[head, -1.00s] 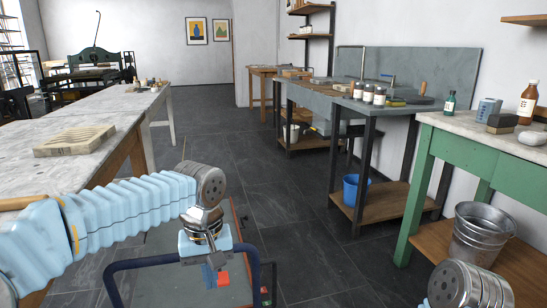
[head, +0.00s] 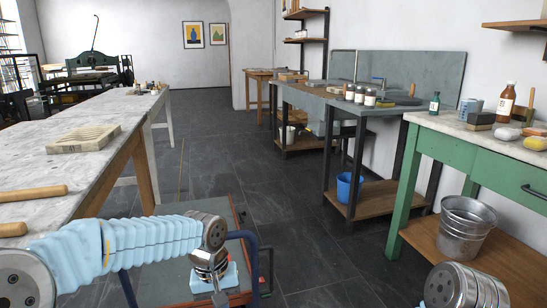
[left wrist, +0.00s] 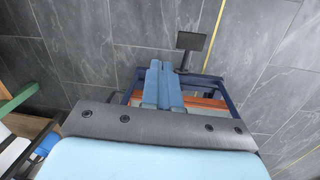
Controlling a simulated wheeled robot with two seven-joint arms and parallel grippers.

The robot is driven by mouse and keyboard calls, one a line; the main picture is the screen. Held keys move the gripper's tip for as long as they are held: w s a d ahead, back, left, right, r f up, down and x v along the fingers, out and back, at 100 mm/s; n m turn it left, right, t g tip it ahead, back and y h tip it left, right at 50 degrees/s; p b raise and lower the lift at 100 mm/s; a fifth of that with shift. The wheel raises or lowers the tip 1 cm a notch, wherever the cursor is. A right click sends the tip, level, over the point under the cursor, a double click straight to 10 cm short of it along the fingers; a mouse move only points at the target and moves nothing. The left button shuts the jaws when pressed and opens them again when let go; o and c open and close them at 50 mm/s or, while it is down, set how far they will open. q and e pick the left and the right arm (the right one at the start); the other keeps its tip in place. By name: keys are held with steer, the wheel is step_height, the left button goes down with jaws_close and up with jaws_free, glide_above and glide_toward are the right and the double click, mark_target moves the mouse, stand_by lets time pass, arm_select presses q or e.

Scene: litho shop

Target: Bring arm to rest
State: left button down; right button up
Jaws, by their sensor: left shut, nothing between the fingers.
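My left arm comes in from the left in the head view, bent downward at the wrist, over a cart with a dark blue rail (head: 127,288). The left gripper's fingers run off the bottom edge there. In the left wrist view the left gripper (left wrist: 163,66) shows two light blue fingers side by side, shut and empty. Behind them are the cart's blue frame and the floor. Of my right arm only a rounded grey joint shows at the bottom right of the head view; its gripper is out of sight.
A long stone-topped table (head: 105,152) stands on the left, bearing a slatted wooden block (head: 84,138) and two wooden rollers or handles (head: 32,193). A green table (head: 468,150) and a metal bucket (head: 465,225) stand right, a blue bucket (head: 349,187) beyond. The middle aisle floor (head: 275,180) is clear.

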arm_select(q)
steer(key=s+d+f+h, duration=0.1)
steer(key=s+f, duration=0.1)
steer(key=f, duration=0.7)
steer(key=s+f+h, duration=0.1)
steer(key=s+f, duration=0.1)
steer(key=f, duration=0.7)
steer(key=s+a+f+t+h+p, duration=0.1)
steer(key=s+f, duration=1.1)
steer(key=shift+s+a+f+p, duration=0.2)
steer(key=shift+a+f+p, duration=0.05)
steer(key=shift+f+p, duration=0.15)
